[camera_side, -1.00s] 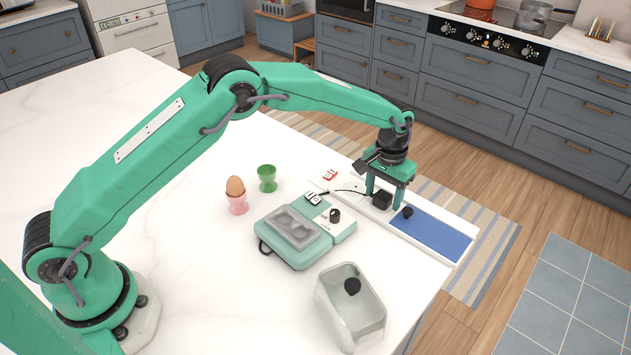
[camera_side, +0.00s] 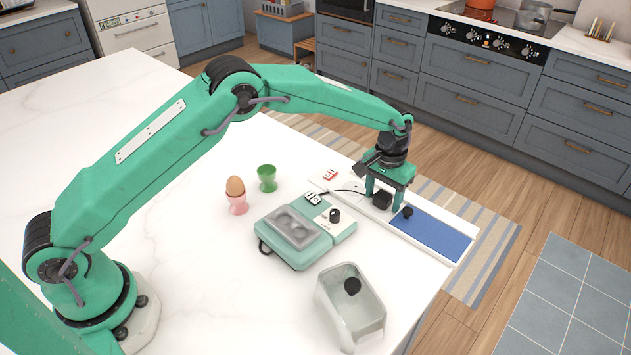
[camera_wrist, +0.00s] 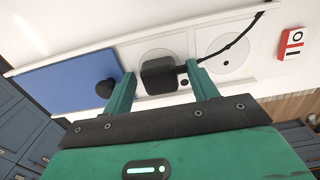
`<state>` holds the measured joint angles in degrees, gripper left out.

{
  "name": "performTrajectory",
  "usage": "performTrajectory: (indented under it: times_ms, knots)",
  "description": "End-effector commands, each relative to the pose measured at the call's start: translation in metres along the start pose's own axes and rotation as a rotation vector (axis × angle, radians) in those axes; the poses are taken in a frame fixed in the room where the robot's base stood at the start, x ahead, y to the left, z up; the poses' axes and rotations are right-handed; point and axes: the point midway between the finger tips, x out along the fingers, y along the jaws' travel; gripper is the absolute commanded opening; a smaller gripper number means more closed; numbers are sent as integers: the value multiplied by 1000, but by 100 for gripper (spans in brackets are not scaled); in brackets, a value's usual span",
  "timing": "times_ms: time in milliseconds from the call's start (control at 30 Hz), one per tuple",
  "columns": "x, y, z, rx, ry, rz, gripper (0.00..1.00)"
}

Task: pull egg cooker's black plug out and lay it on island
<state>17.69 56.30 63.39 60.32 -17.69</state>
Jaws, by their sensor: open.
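The black plug (camera_side: 382,201) sits on the white socket strip (camera_side: 343,187), its cable running left towards the egg cooker. In the wrist view the plug (camera_wrist: 159,76) stands between the two fingers of my gripper (camera_wrist: 160,87), which is open, with a gap showing on the finger's side at left. In the side view my gripper (camera_side: 383,200) points down at the strip. The teal egg cooker (camera_side: 330,238) with a grey egg tray lies on the white island (camera_side: 190,285). Whether the plug is fully seated cannot be told.
A blue panel (camera_side: 435,235) with a black knob (camera_side: 407,212) adjoins the plug. A red-and-white switch tag (camera_side: 330,175) lies near the strip. A clear lid (camera_side: 350,318), a pink egg cup (camera_side: 238,206) with an egg and a green cup (camera_side: 267,178) stand on the island. Its left part is clear.

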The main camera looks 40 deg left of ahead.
Motion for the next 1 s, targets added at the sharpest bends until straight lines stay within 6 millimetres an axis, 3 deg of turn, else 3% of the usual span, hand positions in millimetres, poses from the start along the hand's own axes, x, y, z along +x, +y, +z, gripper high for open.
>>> performTrajectory:
  times_ms: [167,500,1000]
  knots:
    - [0,0,0,0,0,0,58]
    - [0,0,0,0,0,0,0]
    - [-10,0,0,0,1,0,0]
